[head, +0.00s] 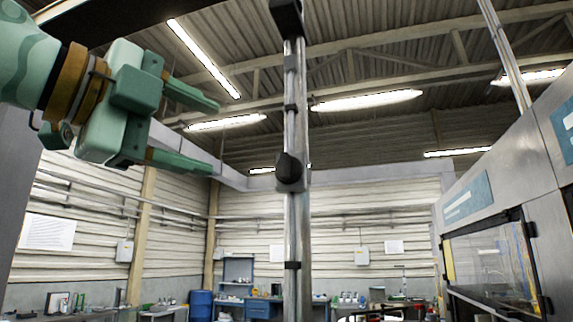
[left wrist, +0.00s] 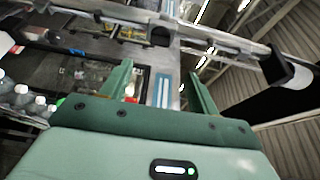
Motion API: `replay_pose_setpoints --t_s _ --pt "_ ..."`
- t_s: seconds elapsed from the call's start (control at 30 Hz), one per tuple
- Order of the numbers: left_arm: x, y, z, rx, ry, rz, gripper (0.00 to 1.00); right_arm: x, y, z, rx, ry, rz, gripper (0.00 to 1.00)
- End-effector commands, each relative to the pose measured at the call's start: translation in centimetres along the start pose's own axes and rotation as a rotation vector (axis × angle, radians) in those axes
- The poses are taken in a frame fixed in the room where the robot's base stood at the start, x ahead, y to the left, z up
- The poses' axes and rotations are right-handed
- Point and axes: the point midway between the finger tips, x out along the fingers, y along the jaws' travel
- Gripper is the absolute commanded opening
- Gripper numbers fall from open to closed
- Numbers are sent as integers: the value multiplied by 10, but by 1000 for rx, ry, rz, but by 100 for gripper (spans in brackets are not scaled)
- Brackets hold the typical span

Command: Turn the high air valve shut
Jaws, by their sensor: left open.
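The high air valve is a dark round knob (head: 290,170) on a vertical metal pipe (head: 297,225) in the middle of the head view. A dark knob on the pipe also shows near the top of the left wrist view (left wrist: 161,37). My left gripper (head: 213,138) is open and empty, left of the knob and a little above it in the head view. Its two fingers point toward the pipe and are apart from it. In the left wrist view the gripper's fingers (left wrist: 157,76) stand apart below the knob. My right gripper is not in view.
A black block (head: 286,18) tops the pipe; it also shows in the left wrist view (left wrist: 284,70). A machine with a window (head: 490,265) stands at the right. Benches and a blue drum (head: 201,304) are far behind. The space between gripper and pipe looks clear.

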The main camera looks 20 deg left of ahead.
Motion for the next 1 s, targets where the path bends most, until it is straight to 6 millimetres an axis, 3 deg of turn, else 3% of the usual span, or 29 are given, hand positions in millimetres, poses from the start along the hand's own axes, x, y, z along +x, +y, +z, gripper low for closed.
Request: replay_pose_setpoints --t_s 0.2,0.5,0.7,1.0 --pt "55 -3 -1 1 3 6 61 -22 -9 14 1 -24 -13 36" --pt "121 -3 -1 1 4 3 61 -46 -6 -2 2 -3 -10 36" --pt "141 -1 -1 0 3 2 61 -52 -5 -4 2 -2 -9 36" --pt "144 1 -1 0 3 1 61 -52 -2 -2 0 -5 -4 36"
